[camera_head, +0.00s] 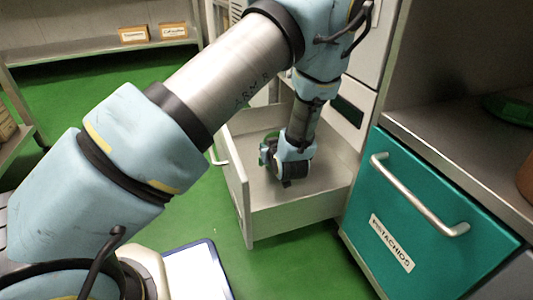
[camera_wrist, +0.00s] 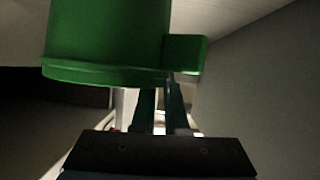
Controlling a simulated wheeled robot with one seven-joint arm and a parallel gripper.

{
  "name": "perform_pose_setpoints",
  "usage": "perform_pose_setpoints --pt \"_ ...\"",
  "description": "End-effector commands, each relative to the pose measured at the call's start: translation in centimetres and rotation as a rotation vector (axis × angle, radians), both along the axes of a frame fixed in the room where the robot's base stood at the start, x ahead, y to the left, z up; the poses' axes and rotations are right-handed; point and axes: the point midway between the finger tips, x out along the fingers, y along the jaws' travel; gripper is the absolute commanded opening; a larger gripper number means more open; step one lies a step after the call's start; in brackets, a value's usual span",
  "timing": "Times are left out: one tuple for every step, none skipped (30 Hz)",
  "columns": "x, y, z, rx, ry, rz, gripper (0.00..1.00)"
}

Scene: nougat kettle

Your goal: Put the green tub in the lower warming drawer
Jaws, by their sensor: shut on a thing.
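The green tub (camera_wrist: 110,40) fills the upper part of the wrist view, with a small square tab (camera_wrist: 186,54) on its right side. My gripper (camera_wrist: 165,90) is shut on the tub at or beside this tab; the exact grip is dark. In the head view my gripper (camera_head: 268,158) is inside an open pale drawer (camera_head: 295,219), low over its floor. I cannot tell if the tub touches the drawer floor.
A teal drawer front (camera_head: 425,232) labelled "PISTACHIOS" with a bar handle stands right of the open drawer. A steel shelf (camera_head: 455,150) is above it. A white board (camera_head: 197,272) with a dark edge is at the bottom. Green floor lies clear at left.

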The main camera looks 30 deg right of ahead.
Motion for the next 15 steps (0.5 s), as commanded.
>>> perform_pose_setpoints --pt "0.06 -0.06 -0.55 -0.003 -0.003 0.000 0.00" --pt "0.07 -0.06 -0.57 -0.003 -0.003 0.000 0.00" --pt "0.07 -0.06 -0.51 -0.004 -0.002 0.000 0.00" --pt "0.07 -0.06 -0.44 -0.004 -0.002 0.000 0.00" --pt "0.07 -0.06 -0.39 -0.004 -0.002 0.000 0.00" --pt "0.06 -0.05 -0.38 -0.004 -0.002 0.000 0.00" --pt "0.06 -0.05 -0.38 -0.004 -0.002 0.000 0.00" --pt "0.06 -0.05 -0.39 -0.004 -0.002 0.000 0.00" --pt "0.07 -0.04 -0.43 -0.003 -0.003 0.000 0.00" --pt "0.06 -0.03 -0.50 -0.003 -0.003 0.000 0.00" --pt "0.06 -0.04 -0.60 -0.002 -0.002 0.001 0.00" --pt "0.01 -0.02 -0.65 -0.001 0.000 0.000 0.14" --pt "0.01 -0.01 -0.64 -0.001 0.000 0.000 0.18" --pt "0.01 -0.01 -0.64 -0.001 0.000 0.000 0.21" --pt "0.01 -0.01 -0.64 -0.001 0.000 0.000 0.26"
